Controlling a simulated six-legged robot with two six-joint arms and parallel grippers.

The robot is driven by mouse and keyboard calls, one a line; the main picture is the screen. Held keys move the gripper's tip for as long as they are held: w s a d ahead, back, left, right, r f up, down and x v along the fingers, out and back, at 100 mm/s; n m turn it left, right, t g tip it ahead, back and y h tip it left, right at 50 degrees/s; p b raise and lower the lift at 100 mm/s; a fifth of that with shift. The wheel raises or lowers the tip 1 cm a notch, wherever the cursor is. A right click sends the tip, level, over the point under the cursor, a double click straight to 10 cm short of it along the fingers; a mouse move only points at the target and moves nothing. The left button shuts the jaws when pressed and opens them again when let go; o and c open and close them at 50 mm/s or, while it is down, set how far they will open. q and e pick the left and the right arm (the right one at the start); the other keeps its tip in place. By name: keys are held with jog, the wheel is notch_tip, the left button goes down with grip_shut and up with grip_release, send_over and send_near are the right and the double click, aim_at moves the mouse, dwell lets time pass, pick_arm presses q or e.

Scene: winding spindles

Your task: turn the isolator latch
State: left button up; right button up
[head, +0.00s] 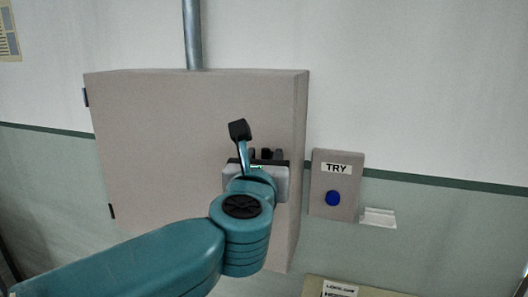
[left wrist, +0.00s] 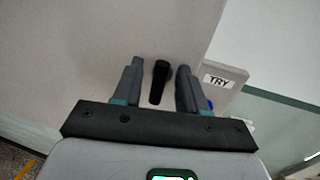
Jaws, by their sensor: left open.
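The isolator latch is a short black handle on the front of a grey-beige cabinet (head: 160,130). In the left wrist view the latch (left wrist: 159,82) stands between my two fingers, slightly tilted, with visible gaps on both sides. My left gripper (left wrist: 158,85) is open around it; contact with the handle does not show. In the head view my left gripper (head: 265,154) is at the cabinet's right part, and the latch there is mostly hidden by my wrist and fingers. My right gripper is in neither view.
A grey box marked TRY (head: 335,168) with a blue button (head: 333,198) is on the wall right of the cabinet. A conduit (head: 192,35) rises from the cabinet top. A lettered sign (head: 340,289) is at the bottom.

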pick_arm(q)
jog(key=shift+w, duration=0.2)
jog(key=shift+s, duration=0.15)
jog(key=c, duration=0.3)
grip_shut()
